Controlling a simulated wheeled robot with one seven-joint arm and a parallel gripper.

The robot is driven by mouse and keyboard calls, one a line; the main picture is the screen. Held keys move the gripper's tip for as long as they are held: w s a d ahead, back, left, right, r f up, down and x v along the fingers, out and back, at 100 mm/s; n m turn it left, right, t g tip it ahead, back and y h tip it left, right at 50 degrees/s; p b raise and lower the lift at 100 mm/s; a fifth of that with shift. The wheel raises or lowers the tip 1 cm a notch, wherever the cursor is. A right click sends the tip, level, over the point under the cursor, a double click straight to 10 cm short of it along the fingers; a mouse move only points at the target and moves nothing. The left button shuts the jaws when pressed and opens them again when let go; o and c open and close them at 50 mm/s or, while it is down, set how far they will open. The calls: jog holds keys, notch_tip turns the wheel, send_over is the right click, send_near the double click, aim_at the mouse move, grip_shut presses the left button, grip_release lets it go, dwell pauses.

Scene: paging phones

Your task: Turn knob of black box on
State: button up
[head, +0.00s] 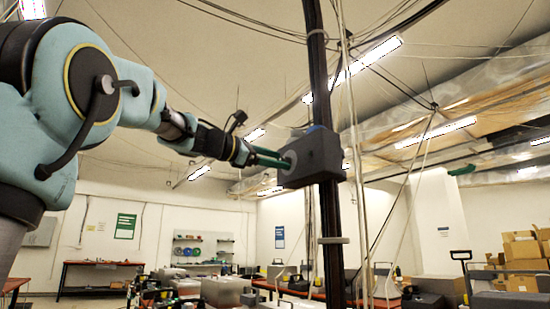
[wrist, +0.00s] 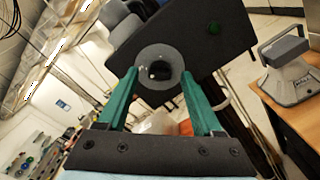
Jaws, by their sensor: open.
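The black box (head: 318,157) is fixed to a dark vertical post in the head view, high above the floor. In the wrist view the black box (wrist: 197,32) fills the upper middle, tilted in the picture. Its face carries a round grey disc (wrist: 146,84) with a dark knob (wrist: 160,71) at its centre, and a small green spot (wrist: 213,27). My gripper (head: 283,172) reaches the box from the left. In the wrist view my gripper (wrist: 160,78) is open, its two green fingers on either side of the knob. Whether the fingertips touch the disc is unclear.
The dark post (head: 331,230) runs from ceiling to below, with pale cables beside it. Cluttered workbenches stand below and behind. Cardboard boxes (head: 520,247) are stacked at the right. A grey device (wrist: 288,72) sits on a wooden table in the wrist view.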

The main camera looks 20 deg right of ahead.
grip_shut()
dwell(0.5)
